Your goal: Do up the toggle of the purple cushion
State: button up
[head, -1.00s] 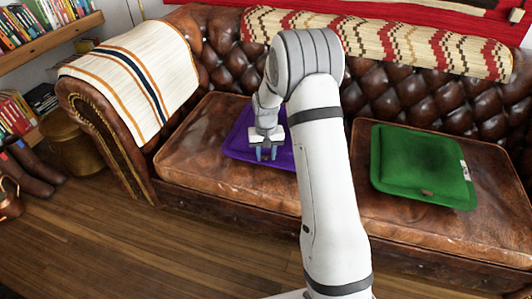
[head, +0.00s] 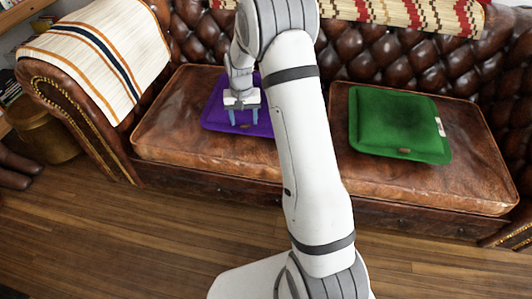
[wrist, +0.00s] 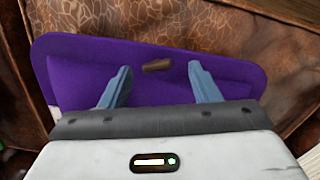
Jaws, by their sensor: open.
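The purple cushion (head: 212,112) lies on the left seat of the leather sofa, partly hidden behind my arm in the head view. It also shows in the wrist view (wrist: 85,65). Its brown toggle (wrist: 157,65) sits near the cushion's edge in the wrist view, and shows as a small brown spot in the head view (head: 245,126). My gripper (head: 243,121) is open and empty over the cushion's front part. In the wrist view its two blue fingers (wrist: 160,75) stand on either side of the toggle, apart from it. Whether the fingertips touch the cloth I cannot tell.
A green cushion (head: 395,120) with a brown toggle lies on the right seat of the brown leather sofa (head: 165,125). A striped cloth (head: 95,50) covers the left armrest. A patterned roll (head: 400,14) lies along the backrest. The wooden floor (head: 130,230) in front is clear.

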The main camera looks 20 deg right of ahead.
aim_at(244, 125)
notch_tip(244, 125, up, 6)
jog(key=shift+p, duration=0.8)
jog(key=shift+w+f+b, duration=0.1)
jog(key=shift+f+b, duration=0.55)
jog(key=shift+b, duration=0.6)
jog(key=shift+w+f+b, duration=0.1)
jog(key=shift+b, duration=0.5)
notch_tip(244, 125, down, 8)
jog(key=b, duration=0.3)
jog(key=shift+r+m+b, duration=0.2)
jog(key=shift+m+b, duration=0.85)
jog(key=shift+m, duration=0.55)
notch_tip(244, 125, up, 8)
jog(key=p, duration=0.3)
jog(key=shift+r+p, duration=0.2)
jog(key=shift+p, duration=0.1)
jog(key=s+r+n+b, duration=0.1)
jog(key=s+r+n, duration=0.1)
jog(key=s, duration=1.1)
jog(key=s+r+n+t+b, duration=0.1)
jog(key=s+r+n+b, duration=0.1)
jog(key=s, duration=1.2)
jog(key=shift+s+a+r+n, duration=0.25)
jog(key=shift+a+r+n, duration=0.05)
jog(key=shift+r+n, duration=0.45)
